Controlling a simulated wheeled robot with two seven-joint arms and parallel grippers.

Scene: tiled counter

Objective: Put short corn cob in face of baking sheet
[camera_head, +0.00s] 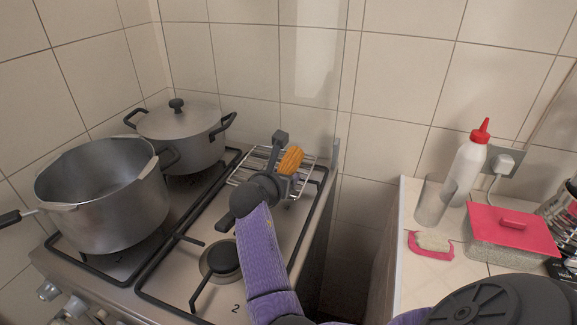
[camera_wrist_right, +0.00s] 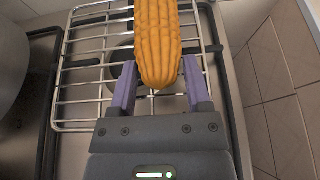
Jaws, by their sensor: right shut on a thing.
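The short corn cob (camera_head: 291,160) is orange and ridged. My right gripper (camera_head: 284,157) is shut on it, with a purple finger on either side of its near end. In the right wrist view, the cob (camera_wrist_right: 158,45) points away from the gripper (camera_wrist_right: 160,85) and overlaps a silver wire rack (camera_wrist_right: 85,75). This rack (camera_head: 246,168), at the back right of the stove, is the only thing in view resembling a baking sheet. I cannot tell whether the cob touches it. My left gripper is out of view.
An open pot (camera_head: 100,205) and a lidded pot (camera_head: 180,135) stand on the left of the stove (camera_head: 180,275). A tiled wall is close behind. A gap separates the stove from the right counter, which holds a bottle (camera_head: 465,172), a red-lidded box (camera_head: 512,240) and a sponge (camera_head: 434,241).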

